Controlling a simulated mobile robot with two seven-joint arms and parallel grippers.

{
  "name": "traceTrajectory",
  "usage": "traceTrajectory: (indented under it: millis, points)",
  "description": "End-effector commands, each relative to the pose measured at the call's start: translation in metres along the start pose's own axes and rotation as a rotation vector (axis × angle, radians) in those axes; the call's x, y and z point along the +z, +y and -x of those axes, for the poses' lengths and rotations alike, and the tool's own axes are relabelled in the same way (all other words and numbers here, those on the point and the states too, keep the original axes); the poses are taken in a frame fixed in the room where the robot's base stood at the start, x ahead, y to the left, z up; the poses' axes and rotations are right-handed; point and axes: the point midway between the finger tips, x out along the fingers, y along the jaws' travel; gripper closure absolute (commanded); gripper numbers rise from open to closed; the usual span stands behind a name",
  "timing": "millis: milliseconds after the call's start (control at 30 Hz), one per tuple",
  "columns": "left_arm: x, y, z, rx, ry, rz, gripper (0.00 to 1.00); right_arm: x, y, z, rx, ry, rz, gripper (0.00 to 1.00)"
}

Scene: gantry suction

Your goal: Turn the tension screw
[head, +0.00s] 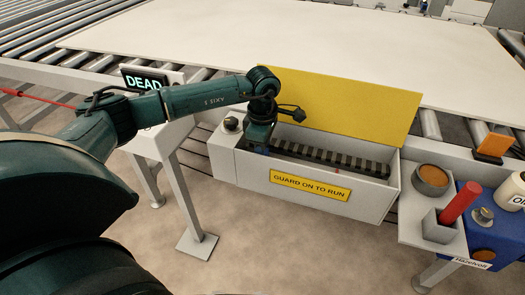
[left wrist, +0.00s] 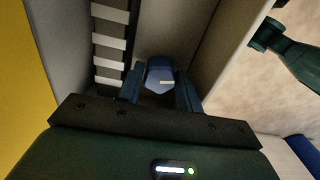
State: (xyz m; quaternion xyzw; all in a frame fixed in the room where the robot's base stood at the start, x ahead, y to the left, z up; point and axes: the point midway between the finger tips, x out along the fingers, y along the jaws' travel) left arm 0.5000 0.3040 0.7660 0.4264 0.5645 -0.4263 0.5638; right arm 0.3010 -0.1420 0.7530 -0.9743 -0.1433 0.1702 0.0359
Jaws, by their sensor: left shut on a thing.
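My left gripper (head: 259,143) reaches down into the left end of a white guard box. In the left wrist view its two blue fingers (left wrist: 160,92) stand on either side of the tension screw (left wrist: 160,74), a blue-grey faceted head with a pale mark. The gripper is shut on this screw. In the head view the gripper hides the screw. A black toothed belt (head: 330,158) runs along the inside of the box to the right of the gripper. My right gripper is not in view.
The yellow guard lid (head: 345,105) stands open behind the box (head: 300,205), close to my left wrist. A screen reading DEAD (head: 145,82) is to the left. At right are a brown round cup (head: 431,179), a red cylinder (head: 460,202) and a blue unit (head: 490,235).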

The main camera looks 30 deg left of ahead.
Motion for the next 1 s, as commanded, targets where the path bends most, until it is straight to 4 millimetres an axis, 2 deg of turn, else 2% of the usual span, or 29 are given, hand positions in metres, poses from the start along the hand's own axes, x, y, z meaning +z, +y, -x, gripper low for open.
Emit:
traceTrajectory:
  millis: [300, 733, 767, 1000]
  points:
    - [0.0008, 0.0007, 0.0015, 0.003, -0.004, -0.084, 0.87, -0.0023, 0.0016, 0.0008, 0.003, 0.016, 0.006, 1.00]
    - [0.0009, 0.0007, 0.0018, 0.003, -0.004, -0.091, 0.87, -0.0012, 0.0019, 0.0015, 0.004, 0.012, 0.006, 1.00]
    - [0.0009, 0.0007, 0.0018, 0.003, -0.004, -0.091, 0.64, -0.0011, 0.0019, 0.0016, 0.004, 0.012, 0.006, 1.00]
    - [0.0006, 0.0002, 0.0009, 0.001, -0.002, -0.091, 0.44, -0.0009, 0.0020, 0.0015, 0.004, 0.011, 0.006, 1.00]
